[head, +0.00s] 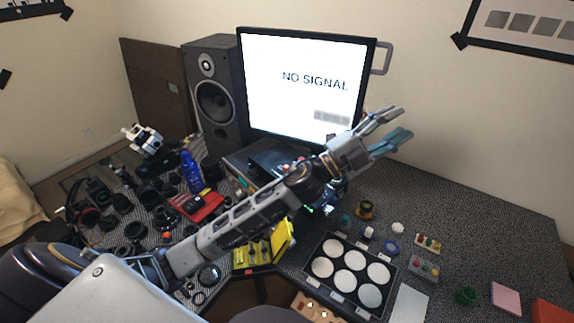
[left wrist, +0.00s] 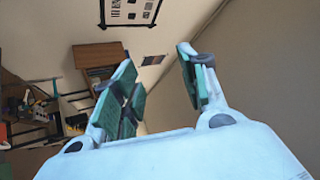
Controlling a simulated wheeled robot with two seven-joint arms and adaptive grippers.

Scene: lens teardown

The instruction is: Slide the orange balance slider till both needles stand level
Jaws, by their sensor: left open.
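My left arm reaches across the desk in the head view, and my left gripper (head: 400,122) is open and empty. It is raised in front of the monitor's right edge, apart from the things on the desk. In the left wrist view the gripper (left wrist: 155,68) has its green-padded fingers spread with nothing between them. I cannot make out the orange balance slider or the two needles in either view. My arm hides part of the desk below the monitor. My right gripper is not in view.
The monitor (head: 300,90) reads "NO SIGNAL" beside a speaker (head: 213,100). A black tray (head: 352,247) with pale discs lies at front centre. A small grey button box (head: 424,268) and a pink block (head: 506,298) lie right of it. The left desk is cluttered; the back right is clear.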

